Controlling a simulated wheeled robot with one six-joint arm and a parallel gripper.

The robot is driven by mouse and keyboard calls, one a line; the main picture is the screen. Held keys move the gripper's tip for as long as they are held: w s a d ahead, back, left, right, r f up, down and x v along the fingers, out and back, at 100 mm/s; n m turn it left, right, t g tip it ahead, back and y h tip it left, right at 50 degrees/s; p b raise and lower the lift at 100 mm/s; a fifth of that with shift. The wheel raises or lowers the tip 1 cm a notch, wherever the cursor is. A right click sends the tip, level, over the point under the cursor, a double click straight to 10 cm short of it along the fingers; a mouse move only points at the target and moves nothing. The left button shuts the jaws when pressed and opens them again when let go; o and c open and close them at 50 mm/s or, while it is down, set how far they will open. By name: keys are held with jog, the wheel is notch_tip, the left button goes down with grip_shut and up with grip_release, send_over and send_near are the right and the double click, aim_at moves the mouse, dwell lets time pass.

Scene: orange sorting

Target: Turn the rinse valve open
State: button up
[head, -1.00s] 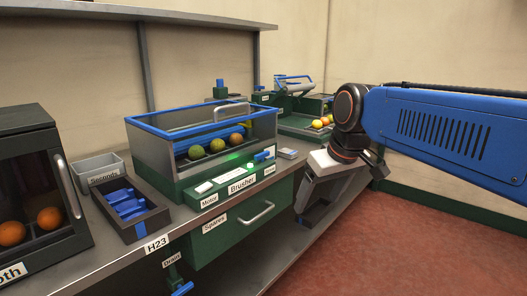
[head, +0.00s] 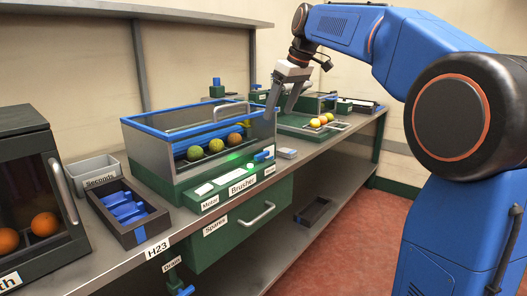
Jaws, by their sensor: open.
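The brusher (head: 160,163), a clear-walled box with a blue rim on a green base, stands mid-bench with several fruits inside. A small blue lever (head: 264,155) sits at the right end of its front panel, above a small label too small to read surely; this looks like the rinse valve. Another blue handle (head: 184,290) is low under the bench, below a label reading Drain. My gripper (head: 279,110) is open and empty, pointing down above and slightly right of the brusher's right end. It appears above the blue lever and apart from it.
A green Spares drawer (head: 236,223) with a metal handle is under the brusher. A dark tray of blue pieces (head: 128,212), a Seconds bin (head: 95,172) and a dark booth (head: 30,190) stand left. A small grey pad (head: 287,153) lies right of the lever.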

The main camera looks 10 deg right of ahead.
aim_at(262, 153)
jog(key=x, duration=1.7)
jog(key=shift+w+f, duration=0.1)
jog(key=shift+f, duration=0.05)
jog(key=c, duration=1)
